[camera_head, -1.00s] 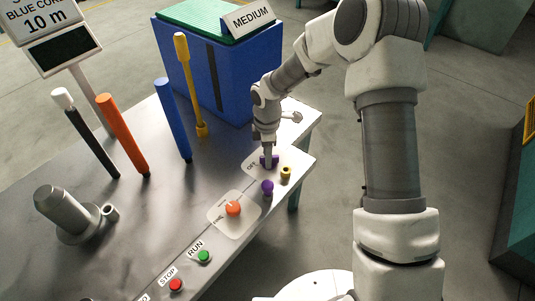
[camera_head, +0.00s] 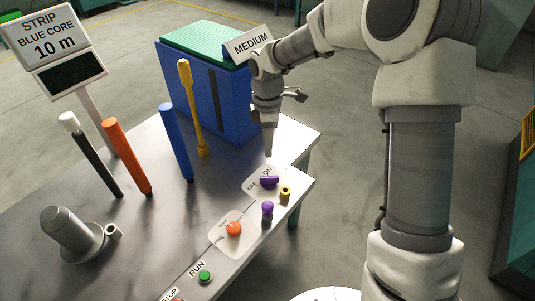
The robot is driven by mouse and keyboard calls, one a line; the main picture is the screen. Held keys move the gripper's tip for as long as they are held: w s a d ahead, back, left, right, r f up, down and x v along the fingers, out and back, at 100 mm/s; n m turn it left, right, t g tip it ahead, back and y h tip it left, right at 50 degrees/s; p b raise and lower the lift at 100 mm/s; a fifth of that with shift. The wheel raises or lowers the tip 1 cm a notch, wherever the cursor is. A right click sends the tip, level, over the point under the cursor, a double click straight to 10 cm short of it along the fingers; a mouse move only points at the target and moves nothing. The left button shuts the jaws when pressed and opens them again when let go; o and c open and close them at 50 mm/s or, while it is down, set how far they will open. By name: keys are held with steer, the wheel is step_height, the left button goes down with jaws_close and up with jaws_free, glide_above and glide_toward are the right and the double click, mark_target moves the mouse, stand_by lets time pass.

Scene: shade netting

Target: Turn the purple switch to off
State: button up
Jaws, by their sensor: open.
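The purple switch (camera_head: 269,181) is a knob on a pale plate marked OFF and ON, near the right end of the table. Its handle lies roughly sideways in the picture; which mark it points to I cannot tell for sure. My gripper (camera_head: 268,153) points down just above and behind the switch, and appears apart from it. The gripper is open and holds nothing that I can see. Its fingers are small and seen edge-on.
A purple-topped knob (camera_head: 267,208), a yellow peg (camera_head: 286,191) and an orange knob (camera_head: 233,229) stand close in front. A green button (camera_head: 204,277) is nearer.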

steer(key=shift+r, duration=1.45)
steer(key=s+d+r+m+t+h+p, duration=0.1)
steer(key=s+d+r+m+p, duration=0.1)
steer(key=s+d+r+m, duration=0.45)
steer(key=s+d+r+m+t+p, duration=0.2)
steer(key=s+d+r+m, duration=0.15)
steer(key=r, duration=0.65)
steer(key=s+d+r+m+t+p, duration=0.1)
steer(key=s+d+r+m, duration=0.1)
steer(key=s, duration=0.5)
steer(key=s+d+r+m+t+y+p, duration=0.1)
steer(key=s+d+r+m, duration=0.2)
steer(key=s+m, duration=0.4)
steer(key=shift+s+r+m+t, duration=0.3)
steer(key=shift+s+r, duration=0.15)
steer(key=shift+a, duration=0.1)
